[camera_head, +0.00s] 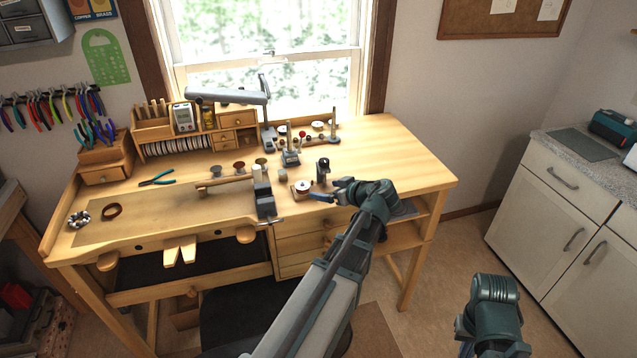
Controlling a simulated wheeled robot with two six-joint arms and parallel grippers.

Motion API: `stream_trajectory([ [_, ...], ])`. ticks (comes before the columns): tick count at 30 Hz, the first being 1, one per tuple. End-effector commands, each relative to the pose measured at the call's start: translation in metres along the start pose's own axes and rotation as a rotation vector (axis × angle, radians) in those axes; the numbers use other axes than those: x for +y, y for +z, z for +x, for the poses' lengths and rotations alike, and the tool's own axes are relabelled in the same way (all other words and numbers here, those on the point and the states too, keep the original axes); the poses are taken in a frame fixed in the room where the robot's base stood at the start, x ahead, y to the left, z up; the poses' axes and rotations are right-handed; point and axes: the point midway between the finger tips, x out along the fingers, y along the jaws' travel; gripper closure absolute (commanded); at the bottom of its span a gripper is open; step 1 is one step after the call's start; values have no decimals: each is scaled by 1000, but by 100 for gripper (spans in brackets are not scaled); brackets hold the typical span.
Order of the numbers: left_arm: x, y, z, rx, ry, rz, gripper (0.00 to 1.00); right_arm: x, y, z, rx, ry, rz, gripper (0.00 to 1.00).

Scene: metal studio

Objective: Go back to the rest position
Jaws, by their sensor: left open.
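My left arm reaches up over the front right of the wooden workbench (400,165). Its gripper (328,193) is open near the bench's front edge, fingers pointing left. Whether the fingers touch either one is unclear. Nothing shows held between them. My right arm's dark green wrist (493,310) is low at the bottom right, over the floor and apart from the bench. Its gripper is mostly cut off by the lower edge.
A dark bench vise (265,202) stands left of my left gripper. A desk lamp (228,96), small posts and wooden organisers (170,125) stand at the back. Teal pliers (157,178) lie left. A white cabinet (560,195) stands right; floor between is open.

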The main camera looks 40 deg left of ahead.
Motion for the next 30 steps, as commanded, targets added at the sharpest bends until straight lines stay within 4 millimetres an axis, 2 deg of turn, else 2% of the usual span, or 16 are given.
stream_trajectory([
  [1,0,-2,-8,0,1,1,6,0,0,-5,0,0,0,100],
  [6,0,0,-16,0,0,0,6,1,0,-8,0,0,0,100],
  [30,0,0,-17,0,0,0,6,1,0,-8,0,0,0,100],
])
